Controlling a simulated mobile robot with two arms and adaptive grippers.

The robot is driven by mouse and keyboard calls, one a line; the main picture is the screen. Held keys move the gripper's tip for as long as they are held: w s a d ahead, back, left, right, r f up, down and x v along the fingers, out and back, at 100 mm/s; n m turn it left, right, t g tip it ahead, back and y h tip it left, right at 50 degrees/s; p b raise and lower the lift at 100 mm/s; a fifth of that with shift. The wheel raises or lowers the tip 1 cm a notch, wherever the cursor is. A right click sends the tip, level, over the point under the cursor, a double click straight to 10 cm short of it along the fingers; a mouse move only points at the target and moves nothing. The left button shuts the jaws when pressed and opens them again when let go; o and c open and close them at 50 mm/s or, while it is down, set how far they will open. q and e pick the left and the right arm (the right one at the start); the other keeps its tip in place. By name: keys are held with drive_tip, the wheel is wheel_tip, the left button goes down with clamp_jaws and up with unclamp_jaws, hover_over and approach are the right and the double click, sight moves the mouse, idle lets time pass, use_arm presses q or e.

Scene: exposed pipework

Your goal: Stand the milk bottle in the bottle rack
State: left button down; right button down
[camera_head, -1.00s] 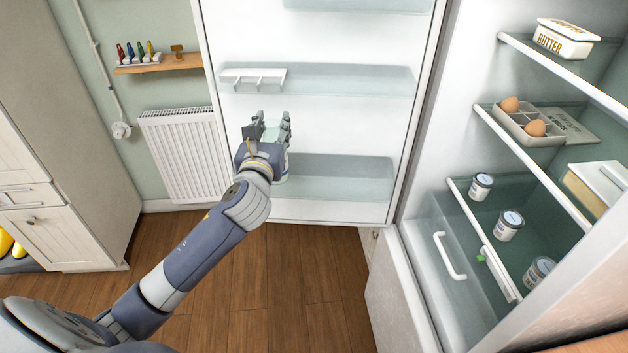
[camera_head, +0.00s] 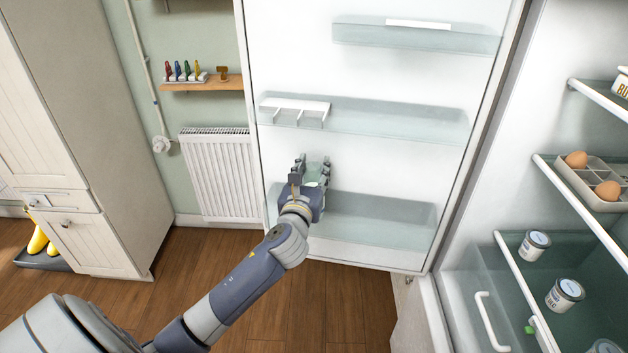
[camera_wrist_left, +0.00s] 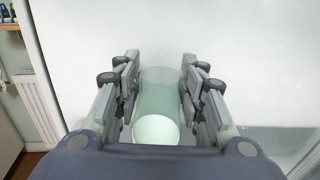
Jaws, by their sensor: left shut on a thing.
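My left gripper (camera_head: 311,172) is shut on a pale green, see-through bottle, which I take as the milk bottle (camera_head: 314,174). In the left wrist view the bottle (camera_wrist_left: 160,95) stands between the finger pads, with a pale round area at its near end. In the head view the gripper and wrist hide much of it. A white rack with several prongs, seemingly the bottle rack (camera_head: 296,106), is on the middle shelf of the open fridge door. The gripper is below it in the picture, in front of the door, near the lower shelf's left end. My right gripper is not in view.
The lower door shelf (camera_head: 380,219) looks empty. The fridge interior at right holds eggs (camera_head: 607,190) and several jars (camera_head: 565,294). A radiator (camera_head: 217,175) and a wooden wall shelf (camera_head: 203,85) are left of the door. A tall cabinet (camera_head: 95,130) stands further left.

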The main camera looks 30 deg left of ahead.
use_arm(q)
wheel_tip(320, 180, down, 2)
drive_tip(key=shift+f, duration=0.2)
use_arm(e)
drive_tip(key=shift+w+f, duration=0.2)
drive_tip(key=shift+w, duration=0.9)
use_arm(q)
drive_tip(key=shift+f, duration=0.1)
drive_tip(key=c, duration=1.1)
unclamp_jaws()
drive_tip(key=shift+o, duration=0.5)
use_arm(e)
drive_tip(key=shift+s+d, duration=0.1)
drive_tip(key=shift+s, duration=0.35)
